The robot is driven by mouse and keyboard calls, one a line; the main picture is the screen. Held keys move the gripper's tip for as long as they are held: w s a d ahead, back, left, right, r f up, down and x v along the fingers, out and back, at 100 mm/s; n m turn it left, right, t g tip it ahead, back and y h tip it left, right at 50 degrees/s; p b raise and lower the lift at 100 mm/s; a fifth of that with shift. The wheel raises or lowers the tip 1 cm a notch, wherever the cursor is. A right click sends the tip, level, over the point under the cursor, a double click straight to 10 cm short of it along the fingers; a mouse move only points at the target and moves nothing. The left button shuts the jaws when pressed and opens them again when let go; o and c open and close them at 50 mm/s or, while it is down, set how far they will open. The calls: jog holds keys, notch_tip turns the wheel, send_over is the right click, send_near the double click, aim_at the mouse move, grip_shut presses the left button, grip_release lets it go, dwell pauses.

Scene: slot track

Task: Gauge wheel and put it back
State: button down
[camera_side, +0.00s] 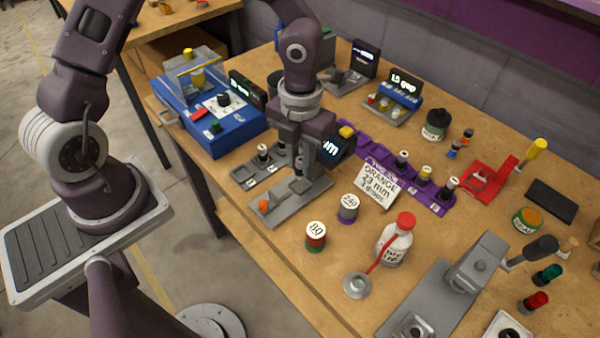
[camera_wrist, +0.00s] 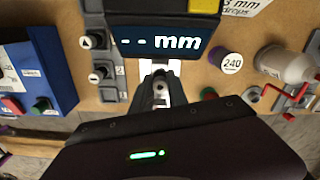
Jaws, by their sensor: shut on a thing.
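My gripper (camera_side: 299,186) points down over the grey gauge (camera_side: 284,212) and is shut on a small grey part (camera_wrist: 161,88) between the fingers. I cannot tell whether this part is a wheel or belongs to the gauge. The gauge's dark display reads "-- mm" in the wrist view (camera_wrist: 165,43). An orange piece (camera_side: 264,206) sits at the gauge's near end. Dark cylinders with round white tops stand in the purple rack (camera_side: 377,150) and on the grey slotted plate (camera_side: 243,172).
A card (camera_side: 376,188) reads "ORANGE 23 mm 3 drops". The 80 jar (camera_side: 315,236), 240 jar (camera_side: 348,208) and red-capped bottle (camera_side: 397,240) stand right of the gauge. A blue machine (camera_side: 235,131) stands behind left.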

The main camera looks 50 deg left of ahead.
aim_at(300, 173)
jog(key=shift+f, duration=1.9)
jog(key=shift+f, duration=0.1)
jog(key=c, duration=1.3)
grip_release()
